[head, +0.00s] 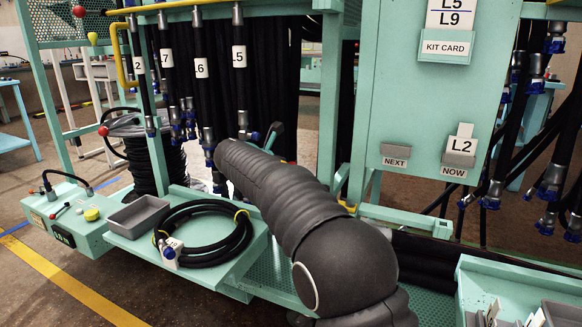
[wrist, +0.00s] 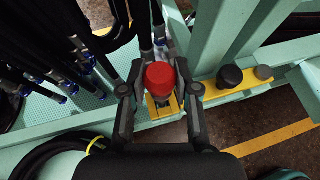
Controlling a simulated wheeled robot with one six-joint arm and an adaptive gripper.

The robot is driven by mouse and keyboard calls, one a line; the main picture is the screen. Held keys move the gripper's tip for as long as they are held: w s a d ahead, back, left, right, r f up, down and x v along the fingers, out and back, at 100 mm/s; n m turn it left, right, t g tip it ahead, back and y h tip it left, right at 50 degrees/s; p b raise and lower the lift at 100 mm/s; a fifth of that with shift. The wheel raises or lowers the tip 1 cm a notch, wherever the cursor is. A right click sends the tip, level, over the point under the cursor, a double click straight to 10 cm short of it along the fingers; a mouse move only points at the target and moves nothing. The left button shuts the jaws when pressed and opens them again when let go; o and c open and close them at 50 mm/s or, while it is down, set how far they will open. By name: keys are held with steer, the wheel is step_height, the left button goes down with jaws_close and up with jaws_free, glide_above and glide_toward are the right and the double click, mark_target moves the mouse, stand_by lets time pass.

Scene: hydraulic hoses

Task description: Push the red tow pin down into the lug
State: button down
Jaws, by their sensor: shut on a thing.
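The red tow pin (wrist: 160,76) shows in the wrist view as a round red head seen from above. My gripper (wrist: 160,88) has one finger on each side of it and is shut on it. A yellow plate, seemingly the lug (wrist: 157,109), lies under the pin. The pin's shank is mostly hidden under its head, so I cannot tell how deep it sits. In the head view my dark arm reaches toward the rack and hides the pin and the gripper's tips.
A black knob (wrist: 230,76) sits on a yellow plate right of the pin. Hanging hoses with blue-capped ends (wrist: 62,85) are close on the left. A green post (wrist: 225,30) rises nearby. In the head view a coiled hose (head: 205,232) and grey bin (head: 138,215) rest on a shelf.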

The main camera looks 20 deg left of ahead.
steer(key=shift+f+b, duration=0.6)
steer(key=shift+f, duration=1.35)
steer(key=c, duration=0.8)
jaws_free()
steer(key=shift+o, duration=0.2)
steer(key=shift+f, duration=0.1)
steer(key=v, duration=1.2)
